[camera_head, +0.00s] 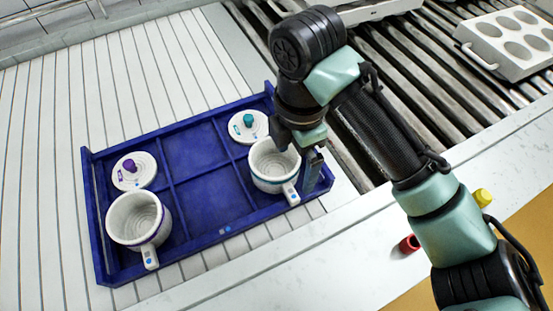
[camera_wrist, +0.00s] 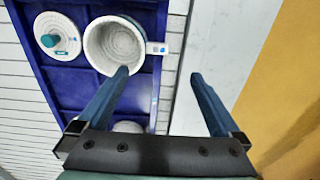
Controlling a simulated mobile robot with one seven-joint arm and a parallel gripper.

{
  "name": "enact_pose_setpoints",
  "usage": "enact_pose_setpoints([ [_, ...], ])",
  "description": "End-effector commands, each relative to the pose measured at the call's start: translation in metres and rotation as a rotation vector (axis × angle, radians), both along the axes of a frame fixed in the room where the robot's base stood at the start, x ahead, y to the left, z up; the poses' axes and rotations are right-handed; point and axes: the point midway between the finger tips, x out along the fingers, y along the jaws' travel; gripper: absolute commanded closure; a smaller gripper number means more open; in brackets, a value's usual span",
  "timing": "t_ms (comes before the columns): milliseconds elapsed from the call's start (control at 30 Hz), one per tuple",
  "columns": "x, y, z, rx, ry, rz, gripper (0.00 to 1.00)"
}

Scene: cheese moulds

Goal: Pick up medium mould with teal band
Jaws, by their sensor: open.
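The mould with the teal band (camera_head: 272,172) is a white cup standing upright in the right part of the blue tray (camera_head: 200,170), its handle pointing to the front. In the wrist view it (camera_wrist: 112,48) is empty, with its handle at the right. My gripper (camera_head: 298,160) is open beside its right side in the head view, one finger near the rim. In the wrist view my gripper (camera_wrist: 160,75) has the left fingertip overlapping the rim's lower edge and the right fingertip out past the tray. The handle lies ahead of the gap.
A white lid with a teal knob (camera_head: 248,126) lies behind this mould. Another handled mould (camera_head: 138,220) and a purple-knobbed lid (camera_head: 133,170) occupy the tray's left end. The middle compartments are empty. A red object (camera_head: 409,244) and a yellow one (camera_head: 482,197) are at right.

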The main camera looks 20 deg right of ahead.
Motion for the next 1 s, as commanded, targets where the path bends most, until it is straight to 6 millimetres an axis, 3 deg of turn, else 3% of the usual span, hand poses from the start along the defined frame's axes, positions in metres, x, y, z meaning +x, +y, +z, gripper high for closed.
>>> enact_pose_setpoints([
  [300,0.001,0.001,-0.057,0.002,-0.002,-0.001,0.0],
  [567,0.003,0.001,-0.077,0.001,-0.004,-0.002,0.0],
  [800,0.009,0.001,-0.112,0.002,-0.004,-0.001,0.0],
  [1000,0.01,0.0,-0.121,0.001,-0.007,-0.001,0.0],
])
